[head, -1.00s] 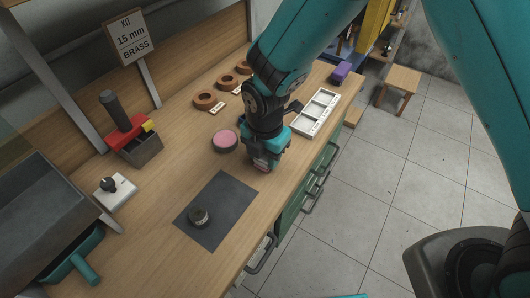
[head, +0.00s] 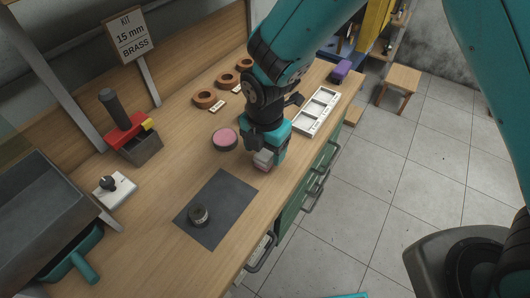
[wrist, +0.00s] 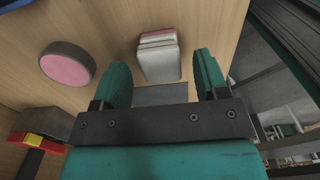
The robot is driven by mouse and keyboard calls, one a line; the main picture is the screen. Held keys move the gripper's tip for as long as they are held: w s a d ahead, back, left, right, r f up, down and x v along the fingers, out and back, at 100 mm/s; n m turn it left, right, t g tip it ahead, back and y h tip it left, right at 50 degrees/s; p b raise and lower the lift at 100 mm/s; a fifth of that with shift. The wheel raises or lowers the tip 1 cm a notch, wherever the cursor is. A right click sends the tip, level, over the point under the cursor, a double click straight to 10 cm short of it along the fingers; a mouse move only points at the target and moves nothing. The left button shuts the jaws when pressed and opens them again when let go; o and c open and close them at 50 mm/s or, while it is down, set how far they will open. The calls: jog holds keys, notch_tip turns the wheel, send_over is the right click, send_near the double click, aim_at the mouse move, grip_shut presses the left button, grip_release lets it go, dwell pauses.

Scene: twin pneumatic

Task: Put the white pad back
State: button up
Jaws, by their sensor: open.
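A small block with white and pink layers stands on the bench near its front edge. In the wrist view this white pad (wrist: 160,62) lies between my two teal fingers, with a gap on each side. It also shows in the head view as a pale block (head: 264,157) at the gripper's tip. My gripper (head: 268,150) is open, pointing down at the bench; its fingers (wrist: 160,72) are spread in the wrist view. A round dark dish with a pink top (head: 225,139) sits left of the gripper. I cannot tell which place the pad belongs to.
A dark mat (head: 220,200) holds a small round dark part (head: 198,215). A white compartment tray (head: 317,111) lies behind the gripper, near the front edge. Copper-coloured rings (head: 205,99) line the back.

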aim_at(265, 153)
notch_tip(265, 153, up, 10)
jog(key=f+b, duration=0.1)
jog(key=s+d+r+m+y, duration=0.2)
jog(key=s+d+r+m, duration=0.3)
jog(key=s+m, duration=0.3)
jog(key=s+d+r+m+y, duration=0.2)
jog(key=s+d+r+m, duration=0.4)
jog(key=m, duration=0.7)
jog(key=shift+s+d+r, duration=0.2)
jog(key=shift+s+r, duration=0.45)
jog(key=shift+s, duration=0.55)
